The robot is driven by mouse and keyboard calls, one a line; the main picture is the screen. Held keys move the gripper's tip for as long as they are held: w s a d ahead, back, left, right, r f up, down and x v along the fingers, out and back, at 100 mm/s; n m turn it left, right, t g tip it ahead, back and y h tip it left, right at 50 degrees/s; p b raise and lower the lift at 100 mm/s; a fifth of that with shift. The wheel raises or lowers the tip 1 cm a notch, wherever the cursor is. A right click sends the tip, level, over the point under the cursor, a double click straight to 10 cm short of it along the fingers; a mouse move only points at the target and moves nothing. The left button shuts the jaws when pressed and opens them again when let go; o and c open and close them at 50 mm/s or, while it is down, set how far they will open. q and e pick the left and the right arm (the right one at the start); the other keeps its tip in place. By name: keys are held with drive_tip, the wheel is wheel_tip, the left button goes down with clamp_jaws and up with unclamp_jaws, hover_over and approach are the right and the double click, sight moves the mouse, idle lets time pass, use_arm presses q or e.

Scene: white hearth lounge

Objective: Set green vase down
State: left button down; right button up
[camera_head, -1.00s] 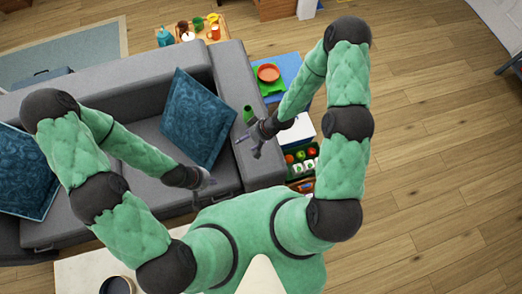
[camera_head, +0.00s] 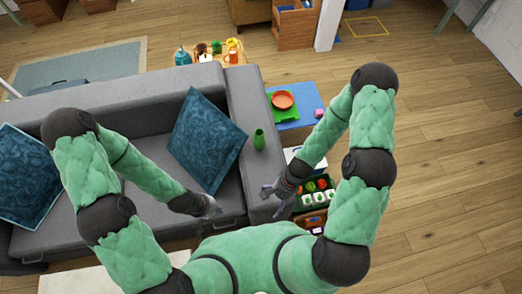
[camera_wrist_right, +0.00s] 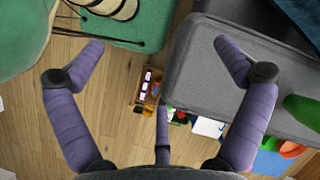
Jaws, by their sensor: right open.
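The green vase (camera_head: 259,139) stands upright on the grey sofa's right armrest (camera_head: 246,100). It also shows at the right edge of the right wrist view (camera_wrist_right: 303,107), partly cut off. My right gripper (camera_head: 275,190) is open and empty, apart from the vase and nearer to me, by the front end of the armrest. In the right wrist view its purple fingers (camera_wrist_right: 160,50) are spread wide with nothing between them. My left gripper (camera_head: 211,207) is over the sofa's front edge, away from the vase; its fingers are too small to read.
A blue side table (camera_head: 296,120) beside the armrest holds a red-orange bowl (camera_head: 283,100) on a green piece. A crate of colourful items (camera_head: 318,190) stands below. A blue cushion (camera_head: 207,140) leans near the armrest. Wooden floor at right is clear.

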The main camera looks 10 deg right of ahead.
drive_tip(key=w+a+f+m+y+b, duration=0.1)
drive_tip(key=w+f+m+y+b, duration=0.25)
drive_tip(key=f+m+b, duration=0.25)
drive_tip(key=m+t+y+b, duration=0.2)
drive_tip(key=m+t+b, duration=0.9)
drive_tip(key=m+t, duration=0.15)
approach(263, 142)
drive_tip(key=a, duration=0.2)
drive_tip(key=b+x, duration=0.1)
drive_tip(key=x, duration=0.5)
drive_tip(key=shift+w+d, duration=0.15)
drive_tip(key=shift+d, duration=0.1)
drive_tip(key=shift+b+x, duration=0.95)
drive_tip(key=shift+x, duration=1.75)
drive_tip(key=shift+w+d+r, duration=0.1)
drive_tip(key=shift+w+d, duration=0.05)
drive_tip(key=shift+d, duration=0.05)
drive_tip(key=c, duration=1.4)
